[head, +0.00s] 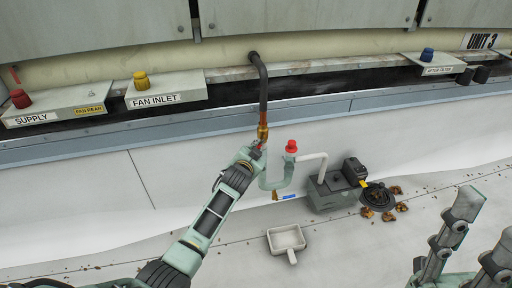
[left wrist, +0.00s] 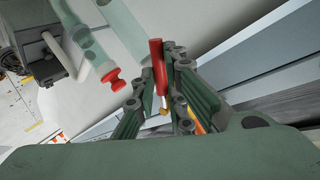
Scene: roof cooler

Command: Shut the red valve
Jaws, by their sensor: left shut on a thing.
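A red valve handle (left wrist: 157,62) stands between the fingers of my left gripper (left wrist: 160,85) in the left wrist view, with a small brass part at its base. In the head view the left gripper (head: 258,149) is shut on it at the brass lower end of a dark pipe (head: 262,90), hiding most of the handle. A pale green U-shaped trap (head: 272,183) with a red cap (head: 291,147) is just right of the gripper; the cap also shows in the left wrist view (left wrist: 113,80). My right gripper (head: 488,220) is open and empty at the lower right.
A dark pump box (head: 335,190) joins the trap by a white pipe, with brown leaves (head: 388,215) beside it. A white scoop (head: 287,238) lies in front. Red (head: 20,98), yellow (head: 141,80) and blue (head: 427,54) knobs sit on labelled ledges along the unit.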

